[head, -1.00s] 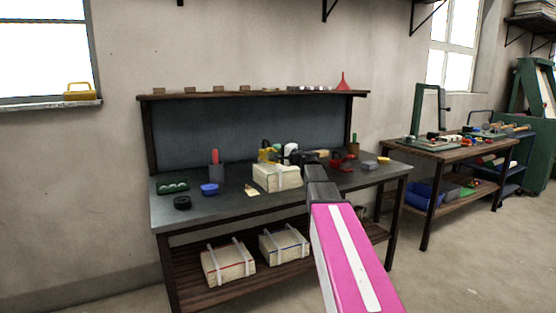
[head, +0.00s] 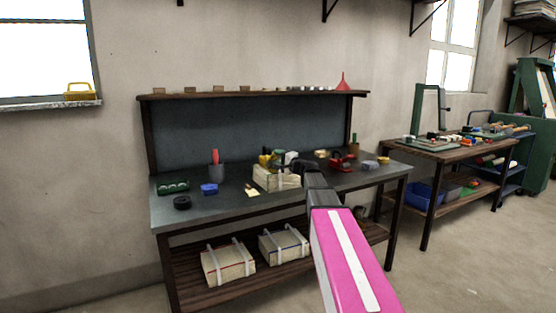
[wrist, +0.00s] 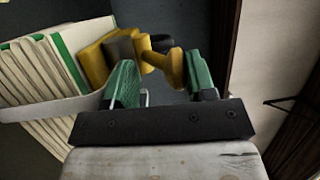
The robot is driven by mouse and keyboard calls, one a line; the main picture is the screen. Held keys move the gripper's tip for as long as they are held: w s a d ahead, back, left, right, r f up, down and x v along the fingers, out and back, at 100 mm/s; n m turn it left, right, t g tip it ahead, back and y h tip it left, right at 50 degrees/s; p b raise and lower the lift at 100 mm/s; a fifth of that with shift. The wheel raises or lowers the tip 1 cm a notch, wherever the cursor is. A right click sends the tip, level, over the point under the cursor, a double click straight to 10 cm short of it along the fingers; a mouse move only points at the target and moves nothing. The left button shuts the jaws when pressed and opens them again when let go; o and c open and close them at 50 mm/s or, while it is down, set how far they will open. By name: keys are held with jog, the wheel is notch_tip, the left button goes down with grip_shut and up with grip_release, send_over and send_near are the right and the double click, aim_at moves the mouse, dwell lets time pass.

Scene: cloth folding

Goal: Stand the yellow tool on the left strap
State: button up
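The yellow tool (wrist: 174,67) has a yellow handle and a grey middle part in the wrist view. Its handle lies between my gripper's (wrist: 158,58) two green fingers, nearer the right one. The fingers are spread, and I see no clear grip on it. A small yellow patch, likely the tool (head: 264,158), shows behind the bundle in the head view. The pale bundle of stacked sheets (head: 268,180) sits on the bench. In the wrist view, the bundle (wrist: 30,75) is at left with a pale strap (wrist: 50,108) across it; I cannot tell which strap this is.
The grey bench top (head: 225,212) is clear at front left. A cup with a red-handled item (head: 216,172), a blue box (head: 209,189) and a black round thing (head: 182,203) stand left. A red tool (head: 342,162) lies right. Two strapped bundles (head: 229,265) lie on the lower shelf.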

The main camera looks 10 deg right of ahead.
jog(key=v, duration=1.1)
jog(key=shift+s+d, duration=0.25)
jog(key=shift+s, duration=0.05)
jog(key=s+a+f+n+g+h, duration=0.1)
jog(key=s+a+f+n+g, duration=0.2)
jog(key=f, duration=0.5)
jog(key=s+a+f+n+g+h, duration=0.1)
jog(key=s+a+f+g+h, duration=0.15)
jog(key=s+a+f, duration=0.4)
jog(key=s+a+f+n+g, duration=0.1)
jog(key=s+f+n+g, duration=0.2)
jog(key=f, duration=0.7)
jog(key=s+d+f+n+g+h, duration=0.2)
jog(key=s+f+g+h, duration=0.5)
jog(key=s+f, duration=0.6)
jog(key=shift+s+d+n+h, duration=0.3)
jog(key=shift+s+d+h, duration=0.3)
jog(key=shift+s, duration=0.55)
jog(key=shift+f, duration=0.1)
